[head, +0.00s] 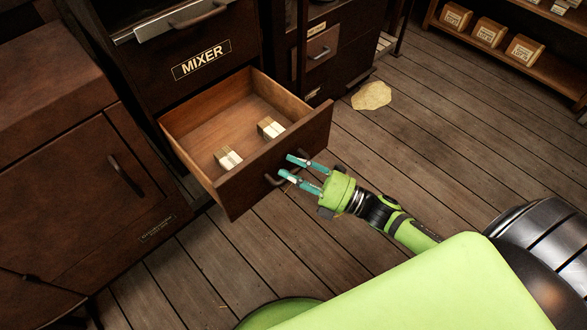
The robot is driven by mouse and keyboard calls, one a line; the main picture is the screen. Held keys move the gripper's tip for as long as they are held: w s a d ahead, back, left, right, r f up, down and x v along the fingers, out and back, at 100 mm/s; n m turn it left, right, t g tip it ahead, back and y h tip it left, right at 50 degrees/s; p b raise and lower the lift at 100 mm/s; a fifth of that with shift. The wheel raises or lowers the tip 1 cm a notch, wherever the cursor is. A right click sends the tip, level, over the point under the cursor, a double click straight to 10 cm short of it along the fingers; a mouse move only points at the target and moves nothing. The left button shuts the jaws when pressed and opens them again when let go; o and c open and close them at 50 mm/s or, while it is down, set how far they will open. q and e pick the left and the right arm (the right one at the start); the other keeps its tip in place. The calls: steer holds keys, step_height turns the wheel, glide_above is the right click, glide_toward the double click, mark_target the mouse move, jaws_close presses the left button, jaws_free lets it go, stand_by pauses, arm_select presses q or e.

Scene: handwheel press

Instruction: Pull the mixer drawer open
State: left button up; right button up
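The mixer drawer (236,205) is pulled well out of the dark cabinet below the MIXER label (201,60), and its wooden inside shows. Two small white-and-tan boxes, one on the left (228,158) and one on the right (270,128), sit inside it. Its dark handle (271,181) is on the front panel, partly hidden by my fingers. My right gripper (285,166) is at the handle, its two teal fingers spread apart. I cannot tell whether they touch it. My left gripper is not in view.
A closed brown cabinet (75,190) stands at the left. Another dark cabinet with a small labelled drawer (323,46) is right of the mixer cabinet. A yellowish patch (371,96) lies on the plank floor. A shelf (520,62) with several boxes is top right.

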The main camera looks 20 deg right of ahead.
steer(key=v, duration=1.2)
step_height(320, 180, down, 29)
steer(key=s+d+m+g+h, duration=0.1)
steer(key=d+m+g+h, duration=0.25)
steer(key=m+h, duration=1.2)
steer(key=s+a+f+m+g+y, duration=0.3)
steer(key=s+a+f+m+g, duration=0.25)
steer(key=s+f+m, duration=0.3)
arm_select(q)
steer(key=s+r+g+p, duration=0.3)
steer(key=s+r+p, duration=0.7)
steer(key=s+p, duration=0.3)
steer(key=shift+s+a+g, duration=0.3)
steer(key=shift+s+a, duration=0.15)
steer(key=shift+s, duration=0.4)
arm_select(e)
steer(key=s+r+g, duration=0.2)
steer(key=s+r, duration=0.2)
steer(key=s, duration=0.4)
steer(key=s+r+m+g+h, duration=0.1)
steer(key=s+r, duration=0.3)
steer(key=s, duration=0.4)
steer(key=shift+a+g, duration=0.25)
steer(key=shift+g, duration=0.55)
